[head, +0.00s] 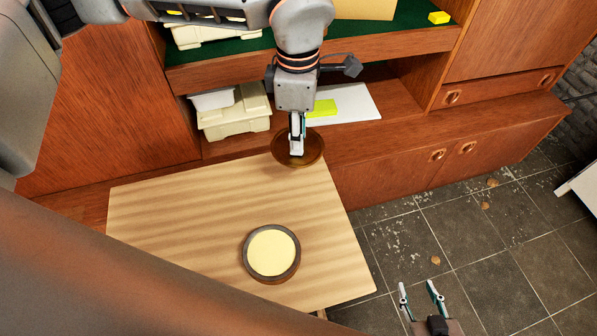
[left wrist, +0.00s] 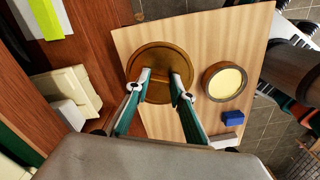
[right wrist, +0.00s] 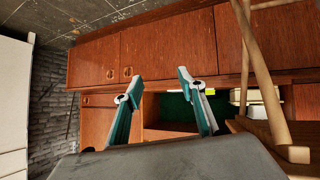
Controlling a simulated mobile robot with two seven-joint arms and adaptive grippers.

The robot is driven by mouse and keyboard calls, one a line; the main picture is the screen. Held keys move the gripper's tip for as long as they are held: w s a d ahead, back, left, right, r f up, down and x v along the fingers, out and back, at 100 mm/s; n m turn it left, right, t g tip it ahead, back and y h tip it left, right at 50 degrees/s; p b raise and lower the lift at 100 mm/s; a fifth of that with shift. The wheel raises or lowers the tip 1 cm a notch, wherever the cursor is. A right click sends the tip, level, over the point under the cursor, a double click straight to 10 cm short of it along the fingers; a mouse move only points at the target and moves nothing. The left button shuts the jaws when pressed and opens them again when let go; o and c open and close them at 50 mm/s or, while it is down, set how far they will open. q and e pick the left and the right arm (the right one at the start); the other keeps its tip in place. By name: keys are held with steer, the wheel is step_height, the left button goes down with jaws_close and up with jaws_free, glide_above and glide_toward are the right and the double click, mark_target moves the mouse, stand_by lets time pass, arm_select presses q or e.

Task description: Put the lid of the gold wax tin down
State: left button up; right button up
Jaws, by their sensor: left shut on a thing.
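The round brown-gold lid (head: 315,150) is at the back right corner of the wooden table (head: 180,225). My left gripper (head: 297,148) is shut on the lid from above. In the left wrist view its fingers (left wrist: 163,78) close on a raised grip in the middle of the lid (left wrist: 158,52). I cannot tell whether the lid touches the table. The open tin (head: 271,252), with pale yellow wax and a dark rim, stands nearer the front, apart from the lid; it also shows in the left wrist view (left wrist: 227,80). My right gripper (head: 421,286) is open and empty, right of the table.
A blue block (left wrist: 233,118) lies on the table near the tin in the left wrist view. A wooden wall unit (head: 400,155) stands behind the table, with cream boxes (head: 235,118) and a yellow-green item (head: 322,108) on its shelf. The table's left part is clear.

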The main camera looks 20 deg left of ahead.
arm_select(q)
glide_above(298, 182)
step_height(298, 182, down, 8)
steer(key=shift+r+b, duration=0.2)
steer(key=shift+b, duration=0.25)
step_height(298, 182, down, 5)
steer(key=shift+b, duration=0.4)
steer(key=shift+f, duration=0.15)
steer(key=o, duration=0.8)
steer(key=shift+w+f, duration=0.1)
steer(key=shift+c, duration=0.2)
steer(key=shift+o, duration=0.3)
